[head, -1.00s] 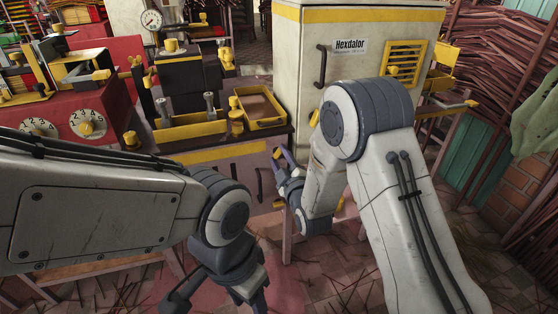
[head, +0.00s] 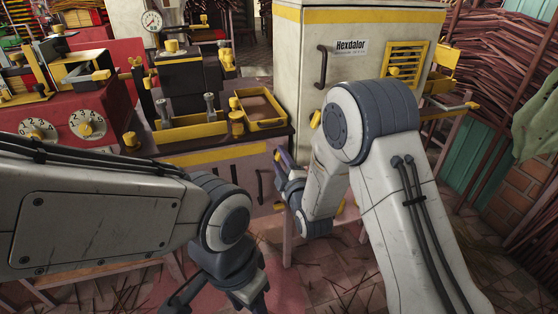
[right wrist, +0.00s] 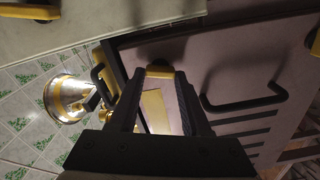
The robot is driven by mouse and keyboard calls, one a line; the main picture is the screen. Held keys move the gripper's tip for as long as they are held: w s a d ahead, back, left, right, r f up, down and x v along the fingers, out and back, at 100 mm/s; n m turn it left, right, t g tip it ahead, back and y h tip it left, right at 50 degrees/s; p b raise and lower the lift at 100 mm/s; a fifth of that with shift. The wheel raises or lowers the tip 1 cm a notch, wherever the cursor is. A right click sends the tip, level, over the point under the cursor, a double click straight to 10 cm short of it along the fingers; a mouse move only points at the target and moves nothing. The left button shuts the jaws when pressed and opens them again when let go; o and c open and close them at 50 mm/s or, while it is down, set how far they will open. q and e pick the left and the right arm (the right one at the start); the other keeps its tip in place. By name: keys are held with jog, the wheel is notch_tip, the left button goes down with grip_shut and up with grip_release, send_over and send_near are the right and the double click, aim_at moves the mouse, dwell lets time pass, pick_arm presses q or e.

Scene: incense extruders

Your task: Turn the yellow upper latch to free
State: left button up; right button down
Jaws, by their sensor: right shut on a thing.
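The yellow latch (right wrist: 160,72) shows in the right wrist view, between the tips of my right gripper (right wrist: 160,82), at the upper edge of a brownish panel. The right gripper is shut on it. In the head view my right gripper (head: 279,158) reaches the front of the bench beside the cream cabinet; the latch is hard to make out there. My left gripper (head: 222,297) hangs low at the bottom of the head view, with its fingers apart and partly cut off by the picture edge. It holds nothing that I can see.
The cream Hexdalor cabinet (head: 303,85) stands right of the bench with a yellow tray (head: 282,121) on top. A red machine with dials (head: 55,112) is at left. In the right wrist view a dark handle (right wrist: 245,104) is close right; a silver-yellow object (right wrist: 68,98) stands left.

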jog(key=shift+a, duration=0.15)
jog(key=shift+c, duration=1.8)
grip_release()
jog(key=shift+s+d, duration=0.2)
jog(key=shift+s, duration=0.1)
jog(key=p+v, duration=0.3)
jog(key=v, duration=0.7)
